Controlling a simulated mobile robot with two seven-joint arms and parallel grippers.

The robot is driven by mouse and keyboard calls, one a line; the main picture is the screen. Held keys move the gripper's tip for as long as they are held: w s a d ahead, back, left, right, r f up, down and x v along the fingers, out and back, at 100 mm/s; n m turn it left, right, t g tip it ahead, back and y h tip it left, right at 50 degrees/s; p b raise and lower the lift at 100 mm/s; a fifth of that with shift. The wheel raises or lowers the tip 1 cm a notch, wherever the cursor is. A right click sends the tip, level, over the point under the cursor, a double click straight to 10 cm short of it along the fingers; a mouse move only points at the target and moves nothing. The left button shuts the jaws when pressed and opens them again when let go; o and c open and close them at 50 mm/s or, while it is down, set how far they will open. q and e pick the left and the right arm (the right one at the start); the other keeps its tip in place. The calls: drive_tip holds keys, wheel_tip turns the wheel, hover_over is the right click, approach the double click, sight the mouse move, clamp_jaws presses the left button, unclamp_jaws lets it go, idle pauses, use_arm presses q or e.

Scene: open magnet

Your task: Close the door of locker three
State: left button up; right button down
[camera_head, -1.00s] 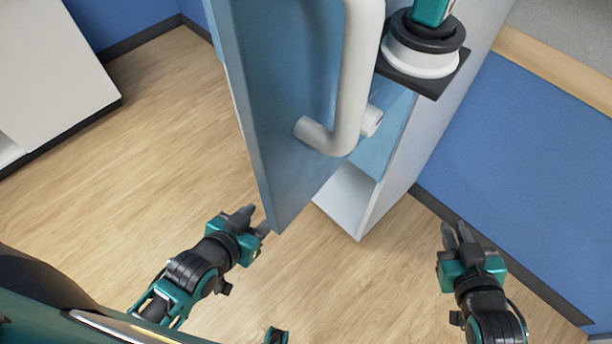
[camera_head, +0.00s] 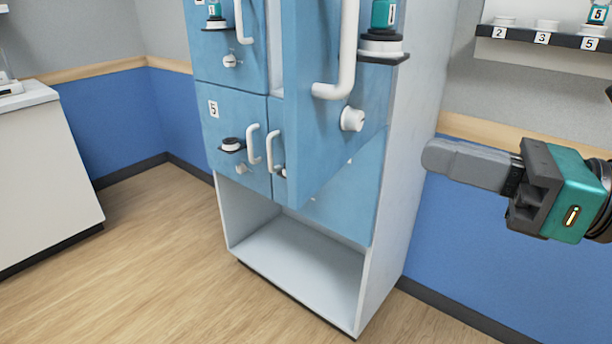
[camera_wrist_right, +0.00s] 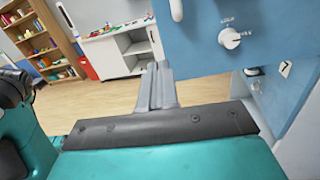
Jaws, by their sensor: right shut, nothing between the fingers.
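A blue locker door (camera_head: 310,130) stands open, swung out toward me from the locker cabinet (camera_head: 400,160). It has a white handle (camera_head: 347,60) and a white knob (camera_head: 352,119). No number on this door is readable, so I cannot confirm that it is three. My right gripper (camera_head: 432,158) is shut and empty, right of the door and apart from it. In the right wrist view its fingers (camera_wrist_right: 157,75) are together, left of a blue door panel (camera_wrist_right: 200,60) with a knob. My left gripper is out of view.
A closed door marked 5 (camera_head: 235,140) is lower left on the cabinet. The bottom compartment (camera_head: 300,260) is open and empty. A numbered wall shelf (camera_head: 545,38) is at upper right. A white counter (camera_head: 45,170) stands left. The wooden floor (camera_head: 150,250) between is clear.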

drive_tip(key=p, duration=0.2)
approach(298, 127)
drive_tip(key=shift+n+h, duration=0.3)
drive_tip(key=x, duration=0.6)
drive_tip(key=shift+a+r, duration=0.15)
drive_tip(key=shift+r, duration=0.1)
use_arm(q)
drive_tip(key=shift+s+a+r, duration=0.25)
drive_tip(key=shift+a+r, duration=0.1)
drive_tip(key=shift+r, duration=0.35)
use_arm(e)
drive_tip(key=shift+w+a, duration=0.15)
drive_tip(key=shift+a, duration=0.1)
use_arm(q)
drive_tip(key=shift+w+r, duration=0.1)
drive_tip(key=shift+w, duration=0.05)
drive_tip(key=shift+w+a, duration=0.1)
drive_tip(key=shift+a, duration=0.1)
use_arm(e)
drive_tip(key=shift+a, duration=0.15)
